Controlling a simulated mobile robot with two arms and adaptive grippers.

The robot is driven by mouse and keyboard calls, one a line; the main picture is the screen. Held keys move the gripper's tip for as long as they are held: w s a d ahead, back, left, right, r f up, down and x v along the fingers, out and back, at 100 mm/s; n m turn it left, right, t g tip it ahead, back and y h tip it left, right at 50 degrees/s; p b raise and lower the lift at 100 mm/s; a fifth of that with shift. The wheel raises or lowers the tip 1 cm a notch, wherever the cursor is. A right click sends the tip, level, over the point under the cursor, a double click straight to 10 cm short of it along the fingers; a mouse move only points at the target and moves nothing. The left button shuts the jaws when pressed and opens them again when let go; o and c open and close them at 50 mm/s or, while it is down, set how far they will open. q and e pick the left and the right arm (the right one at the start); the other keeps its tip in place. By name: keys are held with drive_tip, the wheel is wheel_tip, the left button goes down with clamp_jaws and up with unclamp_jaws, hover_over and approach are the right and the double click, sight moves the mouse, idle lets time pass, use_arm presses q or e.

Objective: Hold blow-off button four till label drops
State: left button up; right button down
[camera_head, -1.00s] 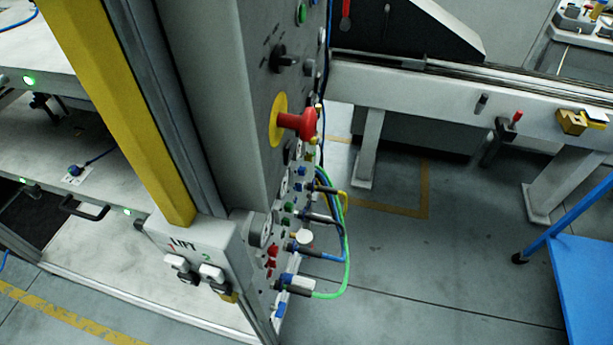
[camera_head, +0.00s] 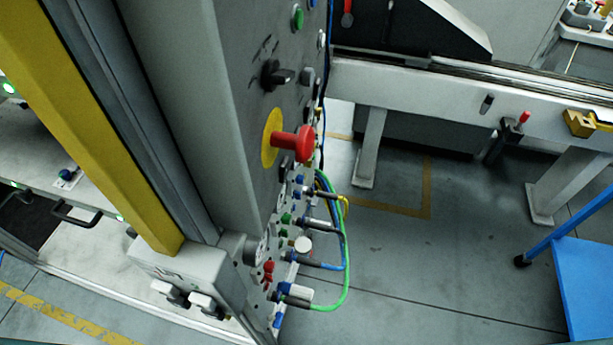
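A grey control panel (camera_head: 232,130) stands upright left of centre, seen at a steep angle. It carries a red mushroom button on a yellow disc (camera_head: 294,143), a black rotary switch (camera_head: 275,75) and a green button (camera_head: 298,18). Lower down are small green, red and blue fittings, with hoses plugged in. I cannot tell which of these is blow-off button four, and no number for it is readable. No label is visible. Neither of my grippers is in view.
A yellow post (camera_head: 85,120) stands left of the panel. A box with two switches (camera_head: 185,275) sits at its foot. Green and blue hoses (camera_head: 345,245) stick out to the right. A conveyor frame (camera_head: 440,90) runs behind. A blue cart (camera_head: 585,285) stands right; the floor between is clear.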

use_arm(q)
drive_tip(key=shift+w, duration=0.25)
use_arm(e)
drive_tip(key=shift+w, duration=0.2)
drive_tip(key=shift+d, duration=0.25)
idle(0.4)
